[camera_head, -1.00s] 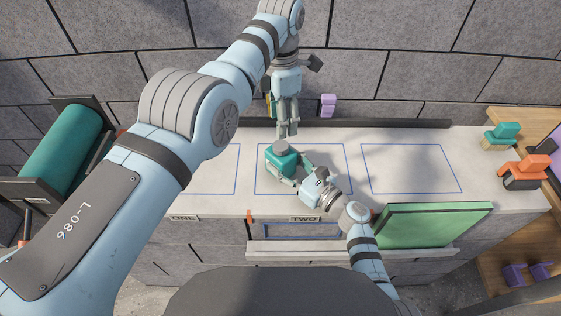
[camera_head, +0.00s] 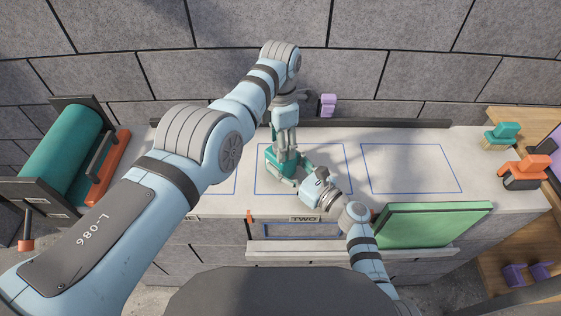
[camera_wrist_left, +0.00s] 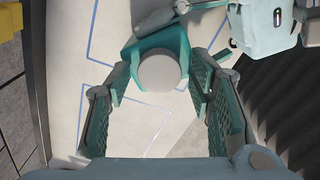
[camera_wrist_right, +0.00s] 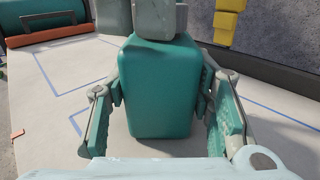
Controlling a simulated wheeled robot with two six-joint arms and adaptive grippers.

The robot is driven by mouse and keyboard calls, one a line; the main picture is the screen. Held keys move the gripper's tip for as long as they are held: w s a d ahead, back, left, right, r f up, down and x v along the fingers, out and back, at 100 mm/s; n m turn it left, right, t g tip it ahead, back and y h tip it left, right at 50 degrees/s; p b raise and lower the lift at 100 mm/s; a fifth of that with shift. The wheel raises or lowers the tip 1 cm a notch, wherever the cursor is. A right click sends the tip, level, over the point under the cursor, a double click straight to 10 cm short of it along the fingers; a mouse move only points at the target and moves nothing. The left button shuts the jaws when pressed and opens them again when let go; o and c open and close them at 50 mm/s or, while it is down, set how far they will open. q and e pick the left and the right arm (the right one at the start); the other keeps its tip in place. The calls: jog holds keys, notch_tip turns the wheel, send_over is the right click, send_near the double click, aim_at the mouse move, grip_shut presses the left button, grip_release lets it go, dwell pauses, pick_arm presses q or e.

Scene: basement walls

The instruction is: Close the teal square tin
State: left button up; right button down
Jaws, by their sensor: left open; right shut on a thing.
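The teal square tin (camera_head: 271,158) stands upright inside the middle blue outline on the counter. My right gripper (camera_head: 295,172) is shut on its sides from the front right; the tin fills the space between the fingers in the right wrist view (camera_wrist_right: 162,90). A round grey cap (camera_wrist_left: 160,72) sits over the tin's top (camera_wrist_left: 140,45) in the left wrist view; I cannot tell whether it is fully seated. My left gripper (camera_head: 287,155) points down from above, open, its fingers either side of the cap and apart from it. In the head view it hides the cap.
A green panel (camera_head: 430,225) stands at the counter's front right. Teal and orange objects (camera_head: 525,172) stand on the right shelf. A purple object (camera_head: 328,104) is behind the counter. The right blue outline (camera_head: 410,168) is clear. A teal roller (camera_head: 62,150) is at left.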

jog(key=shift+f, duration=0.1)
pick_arm(q)
grip_shut()
jog(key=m, duration=1.1)
jog(key=shift+m, duration=0.3)
jog(key=m, duration=0.4)
jog(key=shift+f+m, duration=0.1)
jog(key=shift+m, duration=0.3)
jog(key=shift+o, duration=0.4)
grip_release()
